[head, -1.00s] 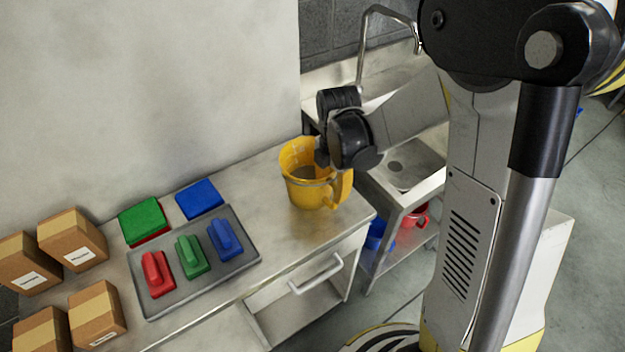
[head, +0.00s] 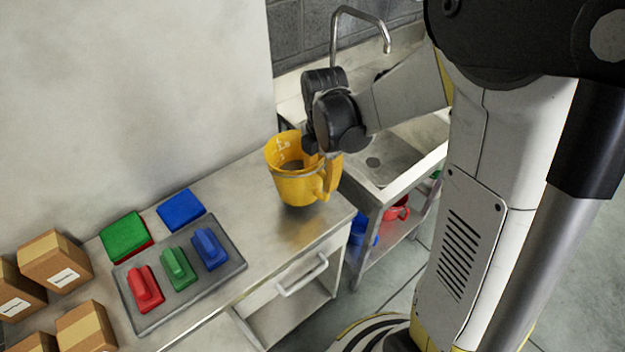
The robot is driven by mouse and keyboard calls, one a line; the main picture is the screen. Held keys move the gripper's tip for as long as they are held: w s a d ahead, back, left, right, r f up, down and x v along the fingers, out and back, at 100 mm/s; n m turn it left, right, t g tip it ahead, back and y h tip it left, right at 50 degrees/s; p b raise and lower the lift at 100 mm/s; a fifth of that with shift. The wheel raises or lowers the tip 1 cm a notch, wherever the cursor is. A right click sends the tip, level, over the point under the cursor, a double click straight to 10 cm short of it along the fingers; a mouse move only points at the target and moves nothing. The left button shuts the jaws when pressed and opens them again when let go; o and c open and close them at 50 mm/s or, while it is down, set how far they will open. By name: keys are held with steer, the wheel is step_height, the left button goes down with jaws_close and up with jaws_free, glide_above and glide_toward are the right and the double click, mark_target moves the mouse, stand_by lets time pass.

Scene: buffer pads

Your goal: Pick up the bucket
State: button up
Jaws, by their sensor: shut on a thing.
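The bucket (head: 293,187) is a yellow jug-like pail with a spout at the upper left and a handle at its right side. It looks slightly tilted and seems to hang a little above the metal counter, near the counter's right end. My gripper (head: 313,148) is at the bucket's upper right rim and is shut on the bucket. The fingertips are mostly hidden behind my dark wrist and the rim.
A sink (head: 385,160) with a tall faucet (head: 360,22) stands just right of the counter (head: 245,205). Cardboard boxes (head: 54,259) stand at left.

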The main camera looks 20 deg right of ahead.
steer(key=s+d+r+p, duration=0.2)
steer(key=s+d+r, duration=0.2)
steer(key=d, duration=0.4)
steer(key=shift+d+r, duration=0.2)
steer(key=shift+r, duration=0.6)
